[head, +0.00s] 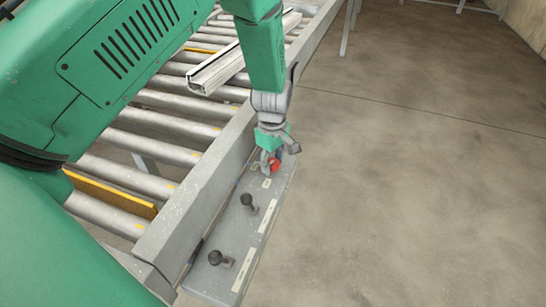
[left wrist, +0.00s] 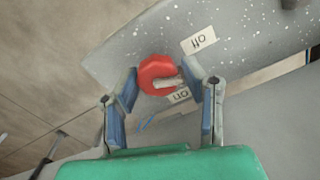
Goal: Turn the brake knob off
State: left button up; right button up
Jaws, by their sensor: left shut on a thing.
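The red brake knob (head: 275,166) is at the far end of the grey panel (head: 262,208) beside the roller conveyor. In the left wrist view the knob (left wrist: 157,69) sits between the two blue-padded fingers of my left gripper (left wrist: 160,82), which is shut on it. A pale pointer bar (left wrist: 168,83) on the knob points right, nearer the "on" label (left wrist: 180,95) than the "off" label (left wrist: 201,40). Both labels look upside down there. In the head view my left gripper (head: 271,160) partly covers the knob. My right gripper is not in view.
Two black-knobbed levers (head: 248,200) (head: 216,258) stand on the nearer part of the panel. A metal profile (head: 220,70) lies across the conveyor rollers (head: 160,150). The concrete floor (head: 400,190) to the right is clear.

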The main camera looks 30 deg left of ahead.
pick_arm(q)
jog(key=shift+n+p, duration=0.75)
jog(key=shift+n, duration=1.15)
jog(key=o, duration=1.2)
jog(key=shift+c, duration=0.2)
jog(key=shift+w, duration=0.15)
